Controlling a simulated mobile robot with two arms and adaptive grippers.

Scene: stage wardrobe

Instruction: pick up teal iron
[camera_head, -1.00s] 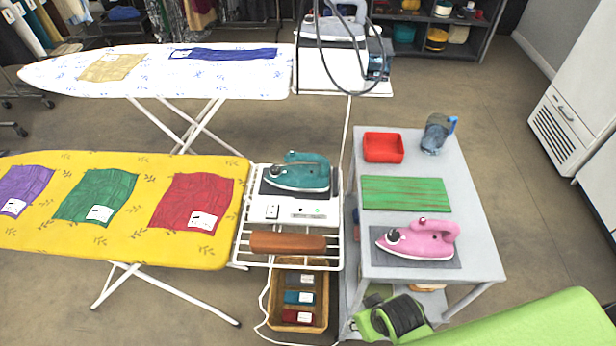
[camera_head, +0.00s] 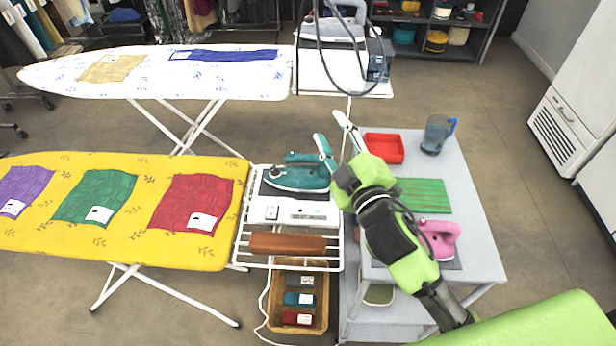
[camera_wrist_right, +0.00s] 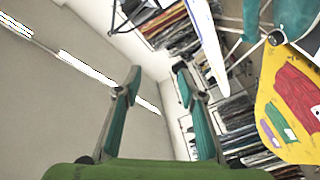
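The teal iron (camera_head: 290,177) rests on a dark pad on the white wire rack at the right end of the yellow ironing board in the head view. My right gripper (camera_head: 329,126) is just right of and beyond the iron, its two fingers apart and pointing away from me. One finger overlaps the iron's right end in the picture; I cannot tell whether they touch. In the right wrist view the gripper (camera_wrist_right: 152,85) shows open and empty between its teal finger pads. My left gripper is not in view.
A grey table (camera_head: 478,235) at right holds a red tray (camera_head: 385,147), a blue jug (camera_head: 436,135), a green board (camera_head: 425,195) and a pink iron (camera_head: 440,238), partly hidden by my arm. A brown block (camera_head: 287,243) lies on the rack, above a basket (camera_head: 322,310).

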